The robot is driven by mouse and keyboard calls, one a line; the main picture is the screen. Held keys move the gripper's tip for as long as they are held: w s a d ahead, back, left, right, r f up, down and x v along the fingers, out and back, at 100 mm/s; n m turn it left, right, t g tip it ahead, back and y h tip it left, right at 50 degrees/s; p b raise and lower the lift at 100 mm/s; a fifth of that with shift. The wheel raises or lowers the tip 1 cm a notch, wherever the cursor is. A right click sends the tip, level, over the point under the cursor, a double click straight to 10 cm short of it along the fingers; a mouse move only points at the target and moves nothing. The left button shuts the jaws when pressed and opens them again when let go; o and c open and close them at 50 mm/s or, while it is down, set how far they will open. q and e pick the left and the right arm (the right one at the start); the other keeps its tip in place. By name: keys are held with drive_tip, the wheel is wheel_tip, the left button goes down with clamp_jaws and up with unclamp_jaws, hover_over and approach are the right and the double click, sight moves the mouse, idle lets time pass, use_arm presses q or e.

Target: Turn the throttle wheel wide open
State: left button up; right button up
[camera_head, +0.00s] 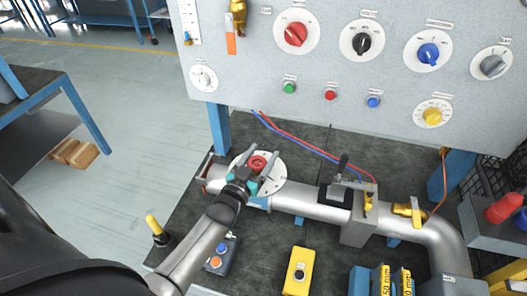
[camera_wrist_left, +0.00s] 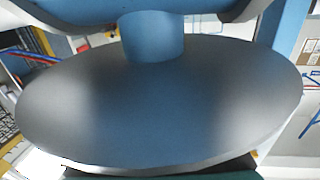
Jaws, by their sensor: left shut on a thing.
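The throttle wheel is the small red wheel (camera_head: 257,162) above a round white dial plate (camera_head: 274,182), over the left end of the silver pipe (camera_head: 308,202). My left gripper (camera_head: 256,168) reaches it from below in the head view. Its two fingers stand on either side of the red wheel and are shut on it. The fingers and wrist hide part of the wheel and plate, so its turn angle cannot be read. In the left wrist view a large grey disc (camera_wrist_left: 160,110) with a blue stem fills the picture. My right gripper is not in view.
A grey panel (camera_head: 330,70) with several coloured knobs and buttons stands behind the pipe. A clamp with a black handle (camera_head: 342,166) sits further right on the pipe. A yellow box (camera_head: 299,272), a two-button box (camera_head: 220,255) and a yellow-topped lever (camera_head: 155,226) stand in front.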

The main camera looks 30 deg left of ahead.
use_arm(q)
drive_tip(key=shift+a+n+g+y, duration=0.15)
drive_tip(key=shift+n+y, duration=0.45)
drive_tip(key=shift+y, duration=0.25)
drive_tip(key=shift+a+n+g+y, duration=0.1)
drive_tip(key=shift+n+g+y, duration=0.05)
drive_tip(key=shift+n+y, duration=0.6)
drive_tip(key=shift+a+y, duration=0.1)
drive_tip(key=shift+y, duration=0.5)
drive_tip(key=o, duration=1.4)
drive_tip(key=shift+s, duration=0.15)
